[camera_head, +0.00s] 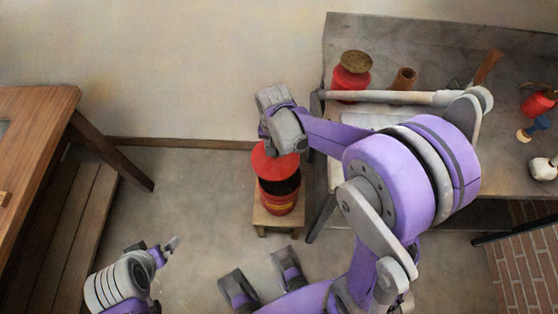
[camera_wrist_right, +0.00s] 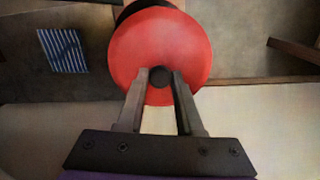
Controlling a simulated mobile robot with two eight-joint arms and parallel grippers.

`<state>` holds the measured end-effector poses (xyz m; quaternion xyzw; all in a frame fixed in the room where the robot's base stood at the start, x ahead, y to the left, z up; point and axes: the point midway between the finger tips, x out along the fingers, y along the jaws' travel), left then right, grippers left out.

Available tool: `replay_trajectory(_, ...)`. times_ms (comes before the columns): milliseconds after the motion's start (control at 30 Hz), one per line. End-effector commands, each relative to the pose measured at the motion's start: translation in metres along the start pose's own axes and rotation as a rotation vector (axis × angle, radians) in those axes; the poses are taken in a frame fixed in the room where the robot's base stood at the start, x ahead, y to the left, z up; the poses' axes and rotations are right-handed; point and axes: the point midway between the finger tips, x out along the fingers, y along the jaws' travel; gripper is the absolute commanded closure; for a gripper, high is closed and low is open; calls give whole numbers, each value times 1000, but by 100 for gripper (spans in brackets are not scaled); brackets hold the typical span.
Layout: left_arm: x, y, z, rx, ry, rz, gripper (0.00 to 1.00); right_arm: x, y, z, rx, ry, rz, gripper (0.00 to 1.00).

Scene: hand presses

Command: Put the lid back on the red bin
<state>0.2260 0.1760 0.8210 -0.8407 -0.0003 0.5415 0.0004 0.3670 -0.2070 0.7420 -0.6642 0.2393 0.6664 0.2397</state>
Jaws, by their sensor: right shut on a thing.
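The red bin (camera_head: 279,203) stands upright on a small wooden stool (camera_head: 274,222), with its dark opening showing at the top. The round red lid (camera_head: 270,164) is over the bin, its disc set a little toward the back left of the opening. My right gripper (camera_wrist_right: 160,80) is shut on the lid's dark knob (camera_wrist_right: 160,74). In the head view the right hand covers the knob and part of the lid. In the right wrist view the red lid (camera_wrist_right: 160,35) hides most of what is beneath it. My left gripper (camera_head: 172,243) is at the lower left, away from the bin.
A grey bench (camera_head: 440,40) at the right holds a red pot with a brown top (camera_head: 352,72), a brown cylinder (camera_head: 403,78) and other small objects. A wooden table (camera_head: 40,120) stands at the left.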

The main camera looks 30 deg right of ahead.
Motion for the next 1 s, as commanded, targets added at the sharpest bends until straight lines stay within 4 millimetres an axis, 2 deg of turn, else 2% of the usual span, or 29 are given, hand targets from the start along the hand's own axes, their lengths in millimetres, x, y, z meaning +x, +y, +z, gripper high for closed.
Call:
replay_trajectory(33,8,0,4,0,-3,0,0,12,8,8,46,0,1,100)
replay_trajectory(200,13,0,7,0,-5,0,0,20,18,17,122,1,0,100)
replay_trajectory(467,21,0,11,0,-8,0,0,32,18,17,123,1,0,100)
replay_trajectory(1000,57,0,26,0,-21,0,0,79,18,17,121,0,0,100)
